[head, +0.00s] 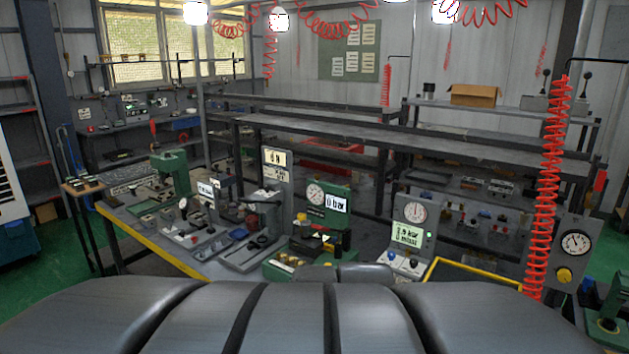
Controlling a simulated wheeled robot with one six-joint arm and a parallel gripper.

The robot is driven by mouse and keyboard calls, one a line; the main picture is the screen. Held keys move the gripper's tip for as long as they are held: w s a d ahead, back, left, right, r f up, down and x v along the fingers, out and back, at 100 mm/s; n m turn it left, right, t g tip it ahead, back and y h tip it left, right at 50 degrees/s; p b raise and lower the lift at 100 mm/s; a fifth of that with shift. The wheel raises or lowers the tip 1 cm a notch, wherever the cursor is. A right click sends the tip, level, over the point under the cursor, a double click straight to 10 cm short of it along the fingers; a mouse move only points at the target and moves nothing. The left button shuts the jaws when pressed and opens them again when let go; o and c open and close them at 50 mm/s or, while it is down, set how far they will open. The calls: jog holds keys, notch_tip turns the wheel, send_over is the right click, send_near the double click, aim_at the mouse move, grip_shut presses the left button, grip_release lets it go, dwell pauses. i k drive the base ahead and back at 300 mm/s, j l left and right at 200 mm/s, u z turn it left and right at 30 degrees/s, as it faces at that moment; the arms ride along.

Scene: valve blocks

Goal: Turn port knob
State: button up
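Several knobs show, and I cannot tell which one is the port knob. A green valve block (283,270) stands at the table's front with small brass knobs on top. Behind it is a green gauge unit (317,197) with a display reading 0 bar. To its right, a grey panel (412,218) carries a round gauge, a lit green display and a blue knob (391,256). A grey box (562,243) at the far right has a gauge and a yellow knob (564,275). My gripper is not clearly visible; grey parts of my own body fill the bottom edge and hide the table's front.
The workbench (140,235) holds several grey and green fixtures close together. A red coiled hose (548,190) hangs at the right. A yellow-edged tray (475,268) lies right of the grey panel. Dark shelving (350,125) stands behind. Green floor is open at the left.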

aim_at(391, 254)
jog(key=i+j+z, duration=0.35)
jog(key=i, duration=0.2)
jog(key=i+j+z, duration=0.3)
jog(key=i+j, duration=0.2)
